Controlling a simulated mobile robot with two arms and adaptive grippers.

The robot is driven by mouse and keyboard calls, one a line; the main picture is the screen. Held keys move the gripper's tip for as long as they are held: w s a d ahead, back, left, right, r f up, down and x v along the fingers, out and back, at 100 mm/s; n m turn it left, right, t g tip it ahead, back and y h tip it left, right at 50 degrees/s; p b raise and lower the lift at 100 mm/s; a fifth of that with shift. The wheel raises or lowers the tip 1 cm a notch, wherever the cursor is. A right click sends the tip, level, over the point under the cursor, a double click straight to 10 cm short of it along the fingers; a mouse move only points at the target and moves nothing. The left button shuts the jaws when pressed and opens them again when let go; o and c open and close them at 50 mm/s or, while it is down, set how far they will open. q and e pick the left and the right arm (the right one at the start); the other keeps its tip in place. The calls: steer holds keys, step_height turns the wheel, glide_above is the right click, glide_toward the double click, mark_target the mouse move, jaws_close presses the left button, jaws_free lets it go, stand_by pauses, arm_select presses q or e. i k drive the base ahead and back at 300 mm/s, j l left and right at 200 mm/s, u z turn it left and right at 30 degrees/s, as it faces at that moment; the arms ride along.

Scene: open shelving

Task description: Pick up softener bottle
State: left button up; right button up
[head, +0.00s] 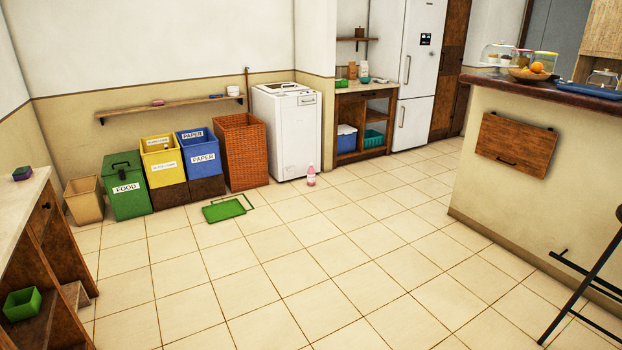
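A small pink bottle (311,176) with a pale cap, which looks like the softener bottle, stands upright on the tiled floor. It is just in front of the right side of the white washing machine (285,140). It is small in the head view, and I cannot read its label. Neither of my grippers is in view.
A green tray (224,211) lies on the floor left of the bottle. Bins, including a green food bin (125,190), and a wicker basket (241,150) line the wall. A counter (480,160) and stool (590,265) stand right. The middle floor is clear.

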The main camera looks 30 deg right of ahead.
mark_target(311, 172)
steer(key=i+l+z, duration=0.6)
steer(key=i+l, duration=0.15)
steer(key=i+l+z, duration=0.45)
steer(key=i+z, duration=0.2)
steer(key=i, duration=0.25)
steer(key=i+z, duration=0.3)
steer(key=i, duration=2.9)
steer(key=i+u, duration=0.15)
steer(key=i, duration=0.3)
steer(key=i+l+u, duration=0.15)
steer(key=i, duration=0.35)
steer(key=i+l+u, duration=0.15)
steer(key=i, duration=0.3)
steer(key=i+l+u, duration=0.15)
steer(key=i+l, duration=0.15)
steer(key=i, duration=0.15)
